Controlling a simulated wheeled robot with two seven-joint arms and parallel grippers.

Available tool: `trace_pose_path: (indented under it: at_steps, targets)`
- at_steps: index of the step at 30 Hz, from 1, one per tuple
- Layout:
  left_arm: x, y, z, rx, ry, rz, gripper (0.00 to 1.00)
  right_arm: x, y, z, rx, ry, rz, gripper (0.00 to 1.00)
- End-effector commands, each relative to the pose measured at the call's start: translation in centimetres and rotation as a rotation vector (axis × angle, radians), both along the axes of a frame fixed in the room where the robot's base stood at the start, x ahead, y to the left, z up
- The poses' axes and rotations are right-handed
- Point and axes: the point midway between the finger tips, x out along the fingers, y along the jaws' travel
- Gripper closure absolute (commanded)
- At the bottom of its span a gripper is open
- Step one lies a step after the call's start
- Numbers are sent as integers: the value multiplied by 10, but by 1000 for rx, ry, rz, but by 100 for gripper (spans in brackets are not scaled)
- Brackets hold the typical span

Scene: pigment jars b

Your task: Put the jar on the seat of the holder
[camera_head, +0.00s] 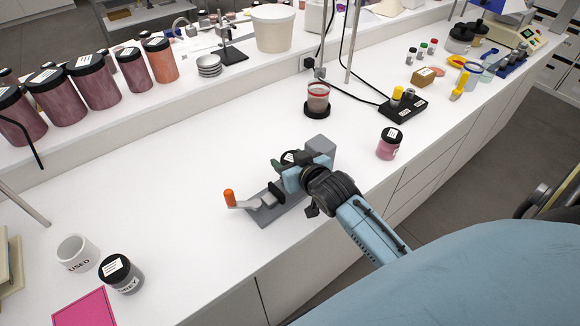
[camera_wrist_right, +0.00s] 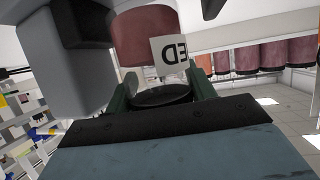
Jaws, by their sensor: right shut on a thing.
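The holder (camera_head: 266,210) is a grey clamp-like fixture near the counter's front edge, with an upright end block (camera_head: 319,145) and an orange-tipped lever (camera_head: 229,197). My right gripper (camera_head: 287,161) is over the holder, shut on a jar whose dark lid shows between the fingers. In the right wrist view the green fingers are on either side of the dark lid (camera_wrist_right: 160,95). The jar's reddish body (camera_wrist_right: 143,35) carries a white label with "ED" upside down. Grey holder parts (camera_wrist_right: 48,65) stand close beside it. I cannot tell whether the jar touches the seat. My left gripper is not in view.
A pink jar (camera_head: 388,149) stands right of the holder. A grey jar (camera_head: 122,276), a white "USED" cup (camera_head: 77,254) and a pink mat (camera_head: 84,311) are at front left.

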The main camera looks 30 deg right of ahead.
Motion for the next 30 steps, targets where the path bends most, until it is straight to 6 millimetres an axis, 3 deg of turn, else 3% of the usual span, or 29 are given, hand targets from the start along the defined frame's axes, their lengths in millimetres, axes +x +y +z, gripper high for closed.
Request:
trace_pose_path:
  at_steps: [4,16,17,21,30]
  targets:
    - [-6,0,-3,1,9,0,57,0,0,-19,1,1,0,70]
    - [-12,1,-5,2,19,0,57,0,0,-24,1,1,0,70]
    - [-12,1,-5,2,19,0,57,0,0,-24,1,1,0,43]
    - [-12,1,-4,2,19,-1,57,0,0,-24,1,1,0,24]
    - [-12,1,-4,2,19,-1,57,0,0,-22,0,1,0,23]
